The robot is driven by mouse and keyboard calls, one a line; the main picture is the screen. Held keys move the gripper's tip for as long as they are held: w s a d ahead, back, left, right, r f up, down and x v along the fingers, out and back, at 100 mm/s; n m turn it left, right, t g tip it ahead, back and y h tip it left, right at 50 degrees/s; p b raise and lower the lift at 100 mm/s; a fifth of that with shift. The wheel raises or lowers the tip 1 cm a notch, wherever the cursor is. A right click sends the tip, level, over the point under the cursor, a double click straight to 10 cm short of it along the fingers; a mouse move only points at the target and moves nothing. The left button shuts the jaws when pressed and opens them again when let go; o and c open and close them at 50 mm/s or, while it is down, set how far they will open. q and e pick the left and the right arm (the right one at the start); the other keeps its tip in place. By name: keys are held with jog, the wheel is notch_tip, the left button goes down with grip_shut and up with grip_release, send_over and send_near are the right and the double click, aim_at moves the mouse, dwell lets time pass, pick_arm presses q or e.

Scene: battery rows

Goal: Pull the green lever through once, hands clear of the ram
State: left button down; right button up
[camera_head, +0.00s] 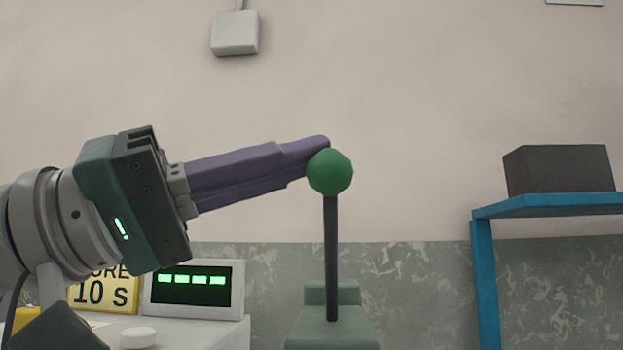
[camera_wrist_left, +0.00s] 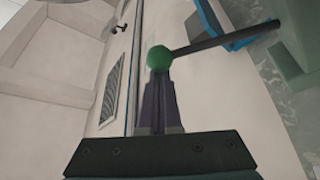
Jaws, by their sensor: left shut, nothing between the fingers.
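The green lever has a round green knob (camera_head: 330,172) on a dark upright rod (camera_head: 331,260). The rod rises from a grey-green base (camera_head: 332,330) at the bottom of the head view. My left gripper (camera_head: 318,145) is shut and empty, its purple fingers reaching from the left with their tips at the knob's upper left. In the left wrist view the knob (camera_wrist_left: 159,58) sits right at the shut fingertips (camera_wrist_left: 158,78); I cannot tell whether they touch. The ram is not clearly in view. My right gripper is not in view.
A display panel with green blocks (camera_head: 193,288), a yellow sign reading 10 S (camera_head: 103,291) and a white round button (camera_head: 138,338) are at lower left. A dark box (camera_head: 557,169) sits on a blue frame (camera_head: 545,206) at right. Space above the knob is clear.

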pick_arm(q)
jog(key=b+v, duration=0.2)
jog(key=v, duration=0.8)
jog(key=shift+b, duration=0.35)
